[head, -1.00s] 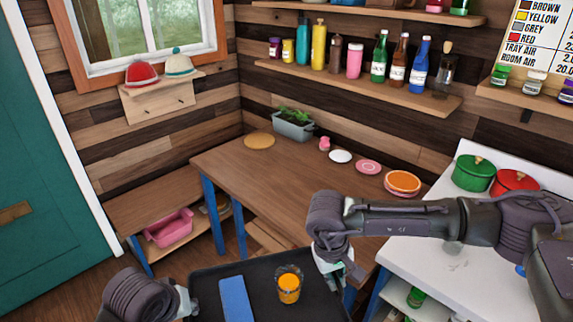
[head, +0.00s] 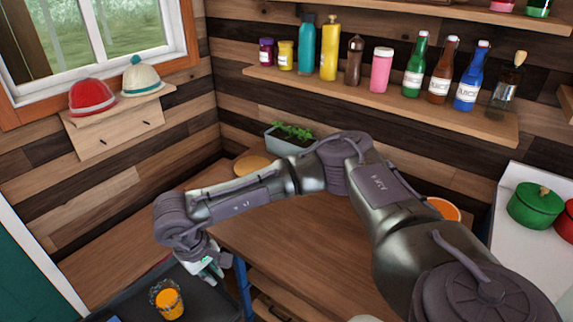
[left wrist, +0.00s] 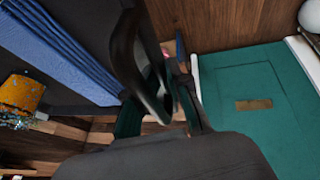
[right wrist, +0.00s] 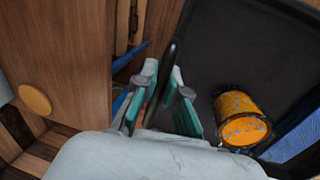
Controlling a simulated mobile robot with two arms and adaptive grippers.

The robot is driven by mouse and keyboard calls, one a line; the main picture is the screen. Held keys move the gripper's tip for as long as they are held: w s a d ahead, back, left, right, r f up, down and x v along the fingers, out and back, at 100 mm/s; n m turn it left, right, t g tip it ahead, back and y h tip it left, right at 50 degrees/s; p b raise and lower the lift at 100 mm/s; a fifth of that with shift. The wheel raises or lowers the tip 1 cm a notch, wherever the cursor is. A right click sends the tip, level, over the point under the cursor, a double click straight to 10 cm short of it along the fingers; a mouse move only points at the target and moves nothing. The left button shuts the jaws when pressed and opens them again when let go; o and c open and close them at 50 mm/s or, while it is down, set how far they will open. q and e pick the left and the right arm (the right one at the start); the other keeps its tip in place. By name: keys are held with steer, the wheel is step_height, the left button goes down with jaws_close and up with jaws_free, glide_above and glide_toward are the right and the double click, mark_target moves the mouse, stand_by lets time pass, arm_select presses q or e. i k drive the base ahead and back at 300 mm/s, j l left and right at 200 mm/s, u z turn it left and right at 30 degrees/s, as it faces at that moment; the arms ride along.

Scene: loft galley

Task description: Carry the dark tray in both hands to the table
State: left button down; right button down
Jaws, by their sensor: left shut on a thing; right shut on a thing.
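The dark tray (head: 205,296) shows at the bottom left of the head view, with an orange-filled glass (head: 168,300) standing on it. My right gripper (head: 212,268) is at the tray's right edge; in the right wrist view its teal-padded fingers (right wrist: 160,98) are shut on the tray rim. My left gripper is outside the head view; in the left wrist view its fingers (left wrist: 160,95) close around the tray's dark edge. A blue folded cloth (left wrist: 62,50) lies on the tray. The wooden table (head: 300,255) stands beyond the tray, partly behind my right arm.
On the table are a planter (head: 285,138) and a round tan mat (head: 252,165) at the back; an orange-topped item (head: 443,209) is at the right. A white counter with a green pot (head: 535,206) stands at the right. The table's middle looks clear.

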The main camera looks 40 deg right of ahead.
mark_target(327, 245)
steer(key=i+z, duration=0.6)
steer(key=z, duration=0.25)
steer(key=i+z, duration=0.15)
steer(key=z, duration=0.3)
steer(key=i+z, duration=0.2)
steer(key=z, duration=0.25)
steer(key=i+z, duration=0.2)
steer(key=z, duration=0.2)
